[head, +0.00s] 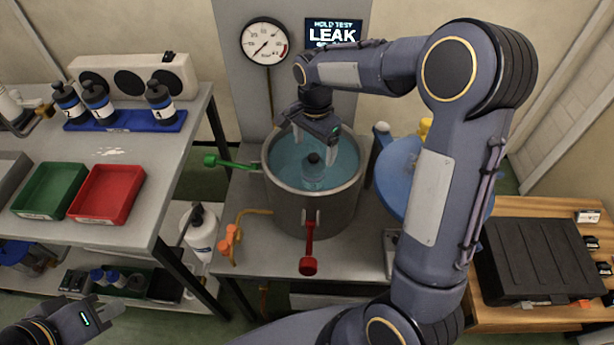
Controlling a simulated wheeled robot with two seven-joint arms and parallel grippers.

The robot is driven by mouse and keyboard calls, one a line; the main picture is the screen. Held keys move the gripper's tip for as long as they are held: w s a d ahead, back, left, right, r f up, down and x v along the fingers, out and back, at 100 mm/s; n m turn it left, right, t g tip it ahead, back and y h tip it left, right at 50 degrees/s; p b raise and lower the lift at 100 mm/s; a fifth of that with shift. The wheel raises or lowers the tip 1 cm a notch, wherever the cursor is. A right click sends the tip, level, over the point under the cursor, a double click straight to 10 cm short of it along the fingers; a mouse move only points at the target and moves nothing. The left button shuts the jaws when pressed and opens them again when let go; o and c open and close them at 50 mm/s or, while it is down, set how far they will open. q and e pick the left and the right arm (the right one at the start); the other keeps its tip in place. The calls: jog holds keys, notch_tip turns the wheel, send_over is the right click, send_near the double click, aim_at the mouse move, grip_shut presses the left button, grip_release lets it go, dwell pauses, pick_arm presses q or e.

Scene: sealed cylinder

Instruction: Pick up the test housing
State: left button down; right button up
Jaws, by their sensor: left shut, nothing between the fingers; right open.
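The test housing (313,172), a pale cylinder with a dark cap, stands in the water of a round metal tank (312,207). The water blurs its lower part. My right gripper (328,148) reaches down over the tank. Its fingers are spread and empty, above and around the level of the dark cap, with no clear contact. My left gripper (108,306) is shut and empty at the bottom left, away from the tank. Several similar dark-topped bottles (98,102) stand on a blue tray (125,122) on the left bench.
A screen (333,34) reads LEAK beside a round gauge (266,43). Green (228,163) and red (309,245) valve handles stick out from the tank. A green bin (48,190) and a red bin (106,194) sit on the left bench. A black case (538,258) lies at right.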

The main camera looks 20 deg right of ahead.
aim_at(313, 156)
jog(key=f, duration=0.6)
jog(key=shift+s+a, duration=0.2)
jog(key=shift+s, duration=0.05)
grip_shut()
